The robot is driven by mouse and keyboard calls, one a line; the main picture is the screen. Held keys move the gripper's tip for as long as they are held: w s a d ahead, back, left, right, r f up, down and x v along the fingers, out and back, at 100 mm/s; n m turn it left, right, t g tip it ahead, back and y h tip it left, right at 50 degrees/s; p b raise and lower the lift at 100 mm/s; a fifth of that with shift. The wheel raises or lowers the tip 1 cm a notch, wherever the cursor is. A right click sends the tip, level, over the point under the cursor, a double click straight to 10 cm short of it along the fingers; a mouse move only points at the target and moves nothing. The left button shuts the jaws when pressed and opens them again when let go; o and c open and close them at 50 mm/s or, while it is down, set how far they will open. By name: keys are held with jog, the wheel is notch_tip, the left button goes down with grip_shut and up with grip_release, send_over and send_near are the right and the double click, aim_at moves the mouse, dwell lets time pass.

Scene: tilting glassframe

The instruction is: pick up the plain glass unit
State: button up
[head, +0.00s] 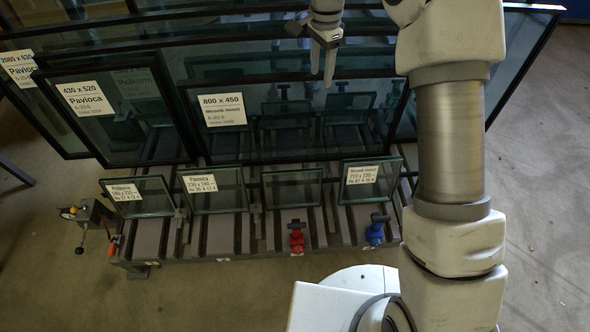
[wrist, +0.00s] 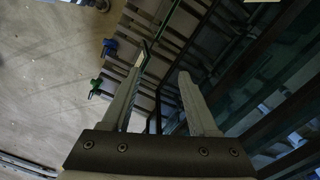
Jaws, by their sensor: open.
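The plain glass unit (head: 291,188) is the small framed pane without a label in the front row of the rack, in the head view. It stands upright between two labelled small panes and looks untouched. My gripper (head: 322,76) is open and empty, above and behind the front row in the head view, over the large panes. In the wrist view my gripper (wrist: 160,70) shows both fingers spread wide. A thin pane edge with a pale patch (wrist: 139,58) shows near the left finger; I cannot tell which unit it is.
Labelled small panes (head: 213,190) and (head: 367,181) flank the plain unit. Larger labelled panes stand behind, including the 800 x 450 one (head: 285,125). A red clamp (head: 297,237) and a blue clamp (head: 375,232) sit on the slatted rack (head: 222,235). Floor in front is clear.

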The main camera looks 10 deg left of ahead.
jog(key=a+f+m+g+b, duration=0.1)
jog(key=a+f+m+b, duration=0.15)
jog(key=f, duration=0.85)
jog(key=a+f+m+g+b, duration=0.15)
jog(key=a+f, duration=0.25)
jog(key=f, duration=0.8)
jog(key=m+b, duration=0.1)
send_near(292, 171)
jog(key=shift+h, duration=0.3)
jog(key=b+x, duration=0.1)
jog(key=x, duration=0.3)
jog(key=b+x, duration=0.1)
jog(key=x, duration=0.1)
jog(key=shift+s+a+b, duration=0.15)
jog(key=shift+s+b, duration=0.2)
jog(key=shift+w+a+b+x, duration=0.15)
jog(key=shift+b+x, duration=0.25)
jog(key=shift+x, duration=0.7)
jog(key=shift+w+b+x, duration=0.15)
jog(key=shift+b+x, duration=0.2)
jog(key=shift+x, duration=0.75)
jog(key=shift+w+a+b+x, duration=0.1)
jog(key=shift+b+x, duration=0.3)
jog(key=shift+x, duration=0.7)
jog(key=shift+d, duration=0.15)
grip_shut()
